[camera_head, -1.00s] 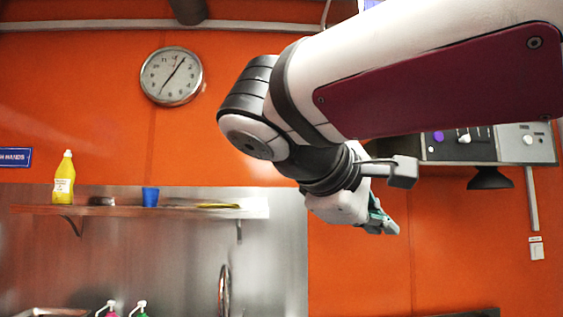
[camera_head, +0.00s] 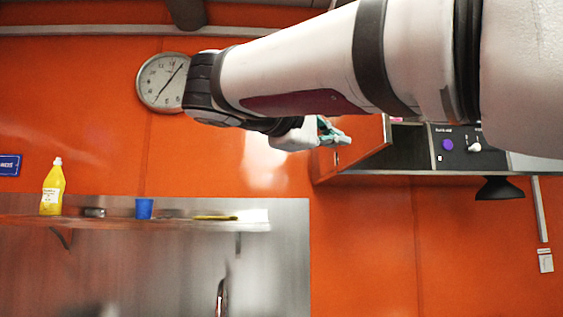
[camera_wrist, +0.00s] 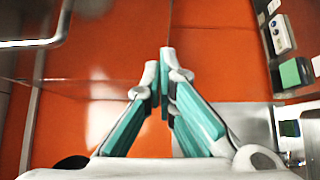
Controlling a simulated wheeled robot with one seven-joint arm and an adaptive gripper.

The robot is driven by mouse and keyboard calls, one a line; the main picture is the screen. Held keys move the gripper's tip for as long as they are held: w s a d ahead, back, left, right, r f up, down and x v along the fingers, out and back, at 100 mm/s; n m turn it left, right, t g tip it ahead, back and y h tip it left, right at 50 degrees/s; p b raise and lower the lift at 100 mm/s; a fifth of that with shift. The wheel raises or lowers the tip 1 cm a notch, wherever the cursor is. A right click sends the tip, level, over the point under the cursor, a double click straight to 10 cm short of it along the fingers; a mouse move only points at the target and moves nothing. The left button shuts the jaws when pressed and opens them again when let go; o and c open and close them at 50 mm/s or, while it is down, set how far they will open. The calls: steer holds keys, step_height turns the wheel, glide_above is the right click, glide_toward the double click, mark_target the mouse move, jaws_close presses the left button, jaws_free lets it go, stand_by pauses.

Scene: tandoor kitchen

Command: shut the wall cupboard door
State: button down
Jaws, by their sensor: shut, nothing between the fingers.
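The wall cupboard (camera_head: 408,150) hangs on the orange wall at right of the head view, partly hidden behind my arm. Its orange door (camera_head: 368,141) stands open, swung out to the left, and the grey interior shows beside it. My gripper (camera_head: 338,135) is at the door's left part, shut and empty; I cannot tell whether it touches the door. In the wrist view my shut fingers (camera_wrist: 165,62) point up the picture in front of orange surfaces. I cannot tell there which surface is the door and which is wall.
A dark panel with a purple knob (camera_head: 448,145) is right of the cupboard opening. A black lamp-like shape (camera_head: 499,188) hangs below. A shelf (camera_head: 180,222) holds a yellow bottle (camera_head: 53,189) and a blue cup (camera_head: 144,208). A clock (camera_head: 160,82) is partly behind my arm.

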mark_target(371, 144)
steer(key=d, duration=0.5)
steer(key=shift+w, duration=0.35)
steer(key=shift+d, duration=0.1)
